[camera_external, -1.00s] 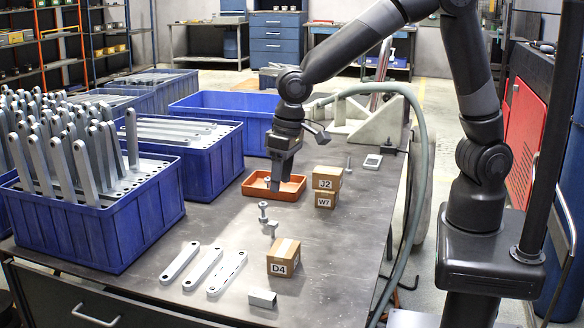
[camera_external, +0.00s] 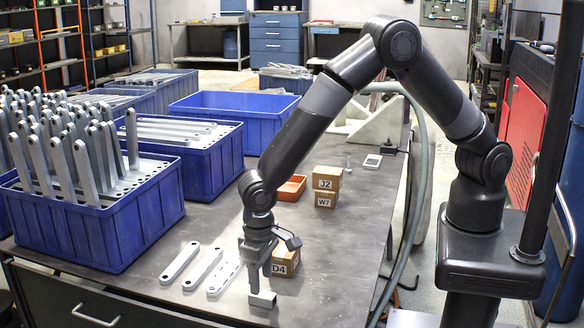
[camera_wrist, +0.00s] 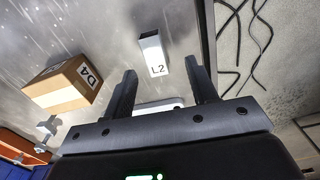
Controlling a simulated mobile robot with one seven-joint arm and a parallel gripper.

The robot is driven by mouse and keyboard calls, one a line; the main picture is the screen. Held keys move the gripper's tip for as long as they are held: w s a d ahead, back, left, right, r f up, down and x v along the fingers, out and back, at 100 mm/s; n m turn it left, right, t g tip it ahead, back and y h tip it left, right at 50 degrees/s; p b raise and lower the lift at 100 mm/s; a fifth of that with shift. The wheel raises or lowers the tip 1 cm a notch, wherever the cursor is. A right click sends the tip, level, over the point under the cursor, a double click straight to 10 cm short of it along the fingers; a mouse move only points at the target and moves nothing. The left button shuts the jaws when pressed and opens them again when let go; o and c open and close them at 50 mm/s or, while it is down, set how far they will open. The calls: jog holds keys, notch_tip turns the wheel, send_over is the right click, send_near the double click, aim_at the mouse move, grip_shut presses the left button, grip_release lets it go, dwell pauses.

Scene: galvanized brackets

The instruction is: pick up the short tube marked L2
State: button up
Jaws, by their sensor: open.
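The short tube marked L2 (camera_external: 262,299) is a small pale metal block lying near the front edge of the table, in front of the D4 box. In the wrist view the tube (camera_wrist: 153,54) shows its L2 label on the end facing me, just beyond and between my fingertips. My gripper (camera_external: 260,288) points down above the tube, close to it. In the wrist view my gripper (camera_wrist: 160,72) has its two fingers apart with nothing between them. Whether the fingers touch the tube is unclear.
The cardboard box D4 (camera_external: 284,265) stands just behind the tube, partly hidden by my gripper, and also shows in the wrist view (camera_wrist: 62,86). Flat brackets (camera_external: 203,268) lie to the left. Boxes J2 (camera_external: 327,178) and W7 (camera_external: 326,199) and an orange tray (camera_external: 292,188) are further back.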

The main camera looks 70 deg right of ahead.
aim_at(262, 294)
jog(key=f, duration=0.6)
jog(key=shift+w+d, duration=0.1)
jog(key=shift+d, duration=0.3)
jog(key=shift+r, duration=0.1)
jog(key=shift+c, duration=0.3)
jog(key=c, duration=1)
